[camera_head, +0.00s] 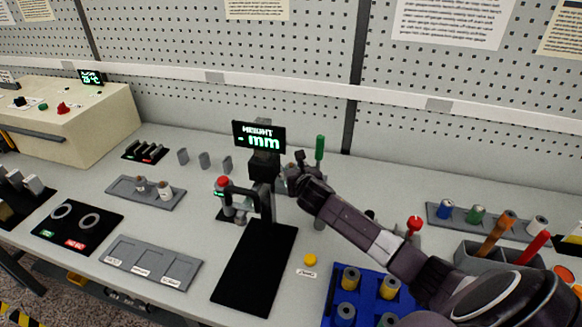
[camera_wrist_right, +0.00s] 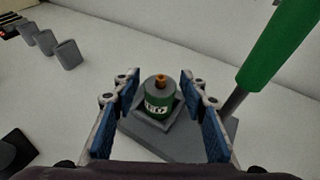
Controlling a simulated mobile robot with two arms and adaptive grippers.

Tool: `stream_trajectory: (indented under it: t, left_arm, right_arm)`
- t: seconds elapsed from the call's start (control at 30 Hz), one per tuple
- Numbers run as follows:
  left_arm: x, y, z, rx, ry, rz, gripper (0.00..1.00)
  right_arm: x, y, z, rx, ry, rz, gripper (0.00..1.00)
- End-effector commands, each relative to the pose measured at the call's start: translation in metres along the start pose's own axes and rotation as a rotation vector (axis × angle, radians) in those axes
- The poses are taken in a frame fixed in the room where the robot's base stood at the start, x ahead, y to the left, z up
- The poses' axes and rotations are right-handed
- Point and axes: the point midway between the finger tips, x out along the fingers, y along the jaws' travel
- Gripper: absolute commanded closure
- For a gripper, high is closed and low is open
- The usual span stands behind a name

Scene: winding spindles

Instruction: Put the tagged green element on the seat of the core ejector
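The tagged green element (camera_wrist_right: 157,108) stands upright on the grey square seat (camera_wrist_right: 138,127) of the core ejector in the right wrist view. It has a white tag with dark marks and an orange-brown tip on top. My right gripper (camera_wrist_right: 159,95) is open, with its blue-padded fingers on either side of the element and a gap to each. The core ejector's green lever (camera_wrist_right: 280,45) rises at the right; it also shows in the head view (camera_head: 320,147). In the head view my right gripper (camera_head: 298,170) hides the element. My left gripper is not in view.
A height gauge with a display (camera_head: 259,137) stands left of the gripper, close to it. A blue rack (camera_head: 337,287) of spools is in front, and a grey rail (camera_head: 459,224) with coloured spools is at the right. A red-knobbed device (camera_head: 414,224) stands behind my forearm.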

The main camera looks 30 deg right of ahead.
Motion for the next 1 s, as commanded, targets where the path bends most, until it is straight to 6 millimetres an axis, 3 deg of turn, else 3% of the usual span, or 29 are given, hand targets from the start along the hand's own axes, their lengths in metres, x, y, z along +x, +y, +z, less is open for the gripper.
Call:
stream_trajectory:
  t: [0.47,1.0]
  left_arm:
    - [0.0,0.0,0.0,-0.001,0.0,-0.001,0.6]
    - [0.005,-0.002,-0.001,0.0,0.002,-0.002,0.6]
  right_arm:
    - [-0.01,0.0,0.002,-0.001,-0.001,0.001,0.57]
    - [-0.091,0.0,0.001,-0.003,-0.001,0.001,0.57]
